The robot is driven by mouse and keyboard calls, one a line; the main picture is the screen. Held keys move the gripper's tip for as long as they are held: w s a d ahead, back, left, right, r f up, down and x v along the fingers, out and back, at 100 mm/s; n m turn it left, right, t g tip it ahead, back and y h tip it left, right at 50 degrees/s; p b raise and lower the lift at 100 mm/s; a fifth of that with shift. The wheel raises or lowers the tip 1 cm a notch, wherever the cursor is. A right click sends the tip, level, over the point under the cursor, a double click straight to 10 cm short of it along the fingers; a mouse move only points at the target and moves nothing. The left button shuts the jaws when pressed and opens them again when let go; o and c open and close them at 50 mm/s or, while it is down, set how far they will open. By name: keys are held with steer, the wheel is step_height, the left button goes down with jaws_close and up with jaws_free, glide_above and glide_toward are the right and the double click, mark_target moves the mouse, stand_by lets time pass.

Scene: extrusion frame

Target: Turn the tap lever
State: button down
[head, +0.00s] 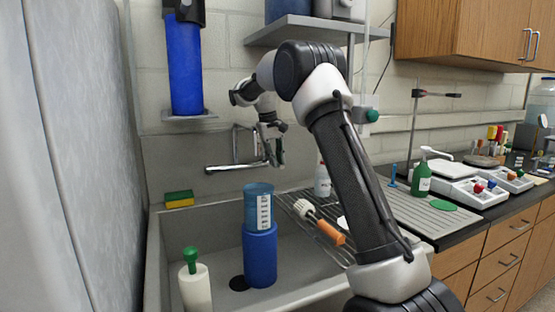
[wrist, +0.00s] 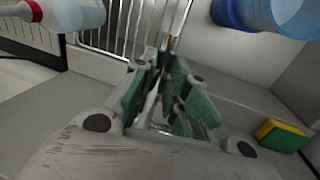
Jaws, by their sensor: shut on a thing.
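The metal tap (head: 235,168) is fixed at the back wall above the sink, its long spout reaching left. My gripper (head: 277,153) is at the right end of the tap, pointing down. In the wrist view, its green-padded fingers (wrist: 166,85) are closed around a small part of the tap, which I take to be the lever. The lever is mostly hidden by the fingers, so its angle cannot be told. A shiny metal bar of the tap (wrist: 180,22) runs away just beyond the fingertips.
In the sink (head: 155,250) stand a blue cylinder (head: 261,262) with a clear blue container (head: 258,190) on top, and a white bottle with green top (head: 195,287). A yellow-green sponge (head: 179,200) lies on the back ledge. A white bottle (head: 322,181) and rack are right of the gripper.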

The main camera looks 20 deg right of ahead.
steer(key=c, duration=1.4)
jaws_free()
steer(key=r, duration=0.2)
steer(key=a+r, duration=0.1)
steer(key=r, duration=0.4)
steer(key=shift+a+r, duration=0.2)
steer(key=shift+a, duration=0.05)
